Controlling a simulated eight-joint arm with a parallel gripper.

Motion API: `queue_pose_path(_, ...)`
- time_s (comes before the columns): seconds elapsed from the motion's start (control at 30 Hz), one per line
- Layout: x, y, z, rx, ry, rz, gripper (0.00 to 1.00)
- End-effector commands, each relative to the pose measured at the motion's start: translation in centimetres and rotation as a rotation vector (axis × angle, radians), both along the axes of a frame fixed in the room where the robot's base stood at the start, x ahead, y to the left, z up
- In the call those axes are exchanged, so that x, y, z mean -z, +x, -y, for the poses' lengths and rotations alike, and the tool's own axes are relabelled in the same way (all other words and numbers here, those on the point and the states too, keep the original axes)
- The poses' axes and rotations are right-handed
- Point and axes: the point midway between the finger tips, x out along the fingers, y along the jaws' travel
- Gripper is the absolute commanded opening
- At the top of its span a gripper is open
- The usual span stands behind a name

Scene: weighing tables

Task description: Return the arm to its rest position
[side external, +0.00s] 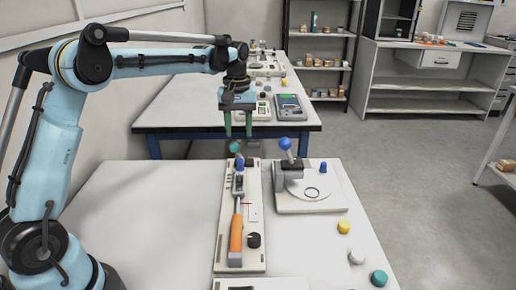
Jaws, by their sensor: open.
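My gripper (239,124) hangs at the end of my light-blue arm, pointing down, with its two green fingers apart and nothing between them. It shows above the far edge of the near white table (140,210). In the picture it is just above a long white device (224,245) with an orange handle (236,235), a teal knob (234,147) and a blue knob at its far end. The fingers appear clear of the device; the exact gap cannot be told.
A white plate device (325,200) with a blue ball knob (285,144) stands at right. Yellow (343,226), white (356,257) and teal (379,278) caps lie near the right edge. A second table (175,112) with scales stands behind. The near table's left part is clear.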

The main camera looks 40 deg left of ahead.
Motion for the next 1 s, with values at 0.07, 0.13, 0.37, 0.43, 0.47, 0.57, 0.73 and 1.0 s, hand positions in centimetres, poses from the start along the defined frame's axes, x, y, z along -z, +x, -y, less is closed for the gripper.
queue_pose_path(0.07, -0.6, 0.0, 0.0, 0.000, 0.000, 0.000, 0.46)
queue_pose_path(0.13, -1.0, 0.0, 0.0, 0.000, 0.000, 0.000, 0.46)
queue_pose_path(0.37, -1.2, 0.0, 0.0, 0.000, 0.000, 0.000, 0.46)
queue_pose_path(0.43, -1.2, 0.0, 0.0, 0.000, 0.000, 0.000, 0.46)
queue_pose_path(0.47, -1.2, 0.0, 0.0, 0.000, 0.000, 0.000, 0.46)
queue_pose_path(0.57, -1.3, -0.1, 0.1, 0.005, 0.001, 0.004, 0.46)
queue_pose_path(0.73, -2.6, -1.4, 1.2, 0.067, 0.011, 0.051, 0.46)
queue_pose_path(1.0, -4.9, -6.0, 4.1, 0.257, 0.052, 0.197, 0.46)
